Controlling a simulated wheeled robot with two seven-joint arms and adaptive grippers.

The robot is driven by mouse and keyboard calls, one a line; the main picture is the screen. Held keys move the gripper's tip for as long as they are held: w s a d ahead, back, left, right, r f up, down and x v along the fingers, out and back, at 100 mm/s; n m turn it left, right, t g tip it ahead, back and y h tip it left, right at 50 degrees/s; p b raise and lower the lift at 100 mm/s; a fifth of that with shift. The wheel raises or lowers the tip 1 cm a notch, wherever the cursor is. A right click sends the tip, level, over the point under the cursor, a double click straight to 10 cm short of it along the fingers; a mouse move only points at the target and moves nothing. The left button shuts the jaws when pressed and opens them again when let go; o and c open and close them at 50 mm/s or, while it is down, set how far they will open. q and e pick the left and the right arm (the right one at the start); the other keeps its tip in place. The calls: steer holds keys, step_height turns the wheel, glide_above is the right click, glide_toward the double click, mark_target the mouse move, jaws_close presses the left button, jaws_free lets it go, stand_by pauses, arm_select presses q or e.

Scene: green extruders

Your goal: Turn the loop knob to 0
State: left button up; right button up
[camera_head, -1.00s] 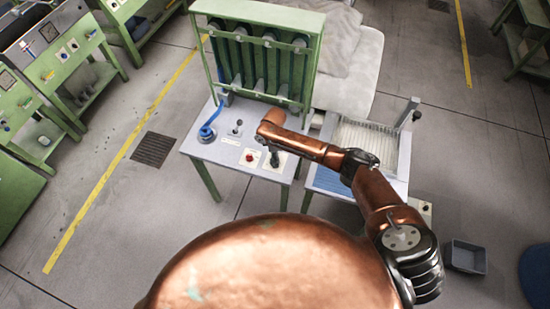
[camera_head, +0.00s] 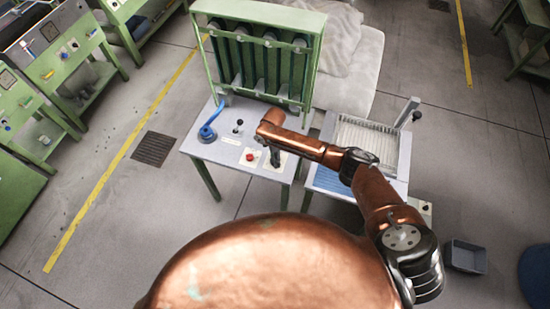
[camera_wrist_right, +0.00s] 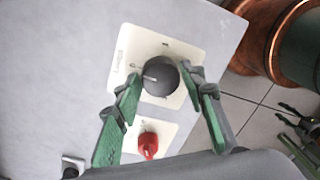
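The dark grey round knob (camera_wrist_right: 160,76) sits on a cream plate (camera_wrist_right: 126,47) with small printed marks. Its white pointer line points left in the right wrist view. My right gripper (camera_wrist_right: 160,80) is open, with its green and grey fingertips on either side of the knob; I cannot tell whether they touch it. In the head view, my right gripper (camera_head: 275,157) points down at the front right of the white-topped control table (camera_head: 215,150), largely hiding the knob there.
A red knob (camera_wrist_right: 148,145) on its own plate lies beside the dark one. A small lever (camera_head: 238,124) and a blue-ringed fitting (camera_head: 207,131) stand further left on the table. A green rack (camera_head: 316,60) rises behind, and a tray unit (camera_head: 399,160) stands at right.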

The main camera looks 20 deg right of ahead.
steer(key=shift+o, duration=1.3)
step_height(320, 180, up, 12)
steer(key=shift+w, duration=0.45)
